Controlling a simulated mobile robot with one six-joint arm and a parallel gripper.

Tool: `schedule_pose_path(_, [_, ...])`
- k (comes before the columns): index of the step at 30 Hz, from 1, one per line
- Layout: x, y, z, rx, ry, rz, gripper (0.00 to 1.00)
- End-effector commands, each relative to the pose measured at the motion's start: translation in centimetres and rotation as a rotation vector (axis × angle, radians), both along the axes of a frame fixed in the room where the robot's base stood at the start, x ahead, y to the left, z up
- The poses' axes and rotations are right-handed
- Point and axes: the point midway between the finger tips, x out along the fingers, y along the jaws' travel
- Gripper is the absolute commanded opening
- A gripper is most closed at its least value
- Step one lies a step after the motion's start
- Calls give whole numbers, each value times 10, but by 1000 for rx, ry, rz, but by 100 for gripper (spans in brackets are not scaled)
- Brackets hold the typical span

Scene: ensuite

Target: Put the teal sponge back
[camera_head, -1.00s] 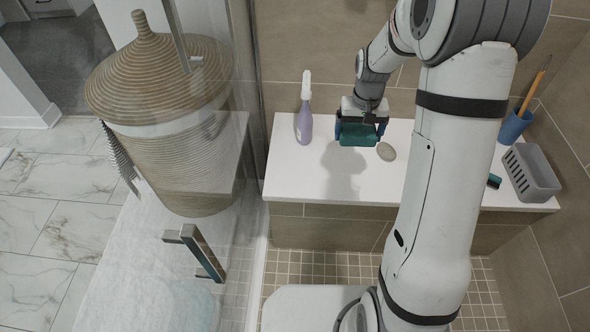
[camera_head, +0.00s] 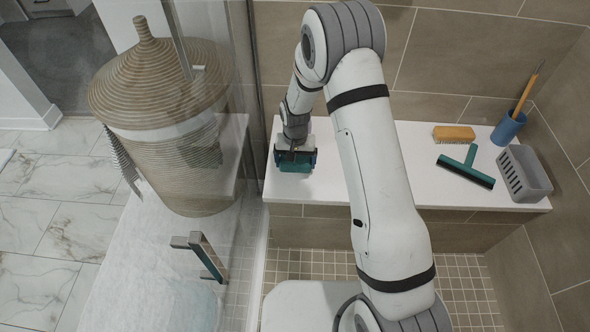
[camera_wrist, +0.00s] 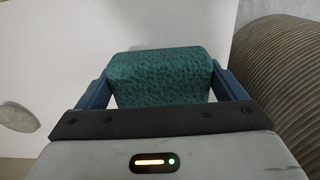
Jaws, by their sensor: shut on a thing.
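The teal sponge (camera_head: 296,163) is between the two blue fingers of my gripper (camera_head: 296,158), which is shut on it. It is at the left end of the white ledge (camera_head: 415,190). In the wrist view the sponge (camera_wrist: 160,77) spans the gap between the fingers, with its dark mottled face showing. I cannot tell whether its underside touches the ledge.
A grey slotted caddy (camera_head: 524,173), blue cup (camera_head: 507,127), wooden brush (camera_head: 454,133) and teal squeegee (camera_head: 466,170) stand or lie to the right. A pale oval stone (camera_wrist: 17,115) shows at the wrist view's left. A lidded basket (camera_head: 160,130) stands beyond the glass at left.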

Motion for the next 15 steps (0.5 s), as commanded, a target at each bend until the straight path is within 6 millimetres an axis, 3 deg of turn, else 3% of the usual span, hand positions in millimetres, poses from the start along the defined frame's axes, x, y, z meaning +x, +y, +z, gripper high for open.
schedule_pose_path(9, [0,0,-38,0,0,1,72])
schedule_pose_path(15, [0,0,-38,0,-2,2,72])
